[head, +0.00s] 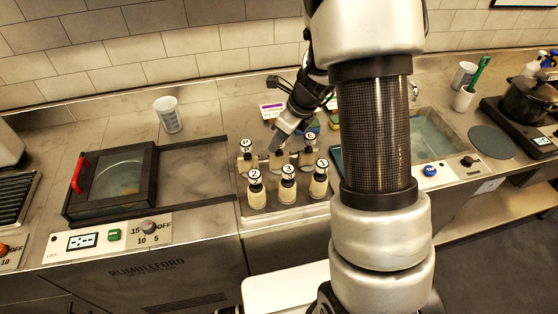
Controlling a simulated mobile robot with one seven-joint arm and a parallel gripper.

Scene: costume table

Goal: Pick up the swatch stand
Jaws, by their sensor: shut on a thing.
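My gripper (277,145) reaches down from the upper right into the back row on a metal tray (262,207). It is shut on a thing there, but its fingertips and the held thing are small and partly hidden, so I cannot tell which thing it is. A small card with a purple band and white face (272,110) stands behind the tray, left of my wrist. It may be the swatch stand; it looks apart from the fingertips.
Bottles labelled 2 (255,190), 3 (288,184) and 1 (319,180) stand in front of my gripper. A dark-framed box with a red handle (110,185) and a cup (168,114) are to the left. A sink (432,135) lies right of my arm.

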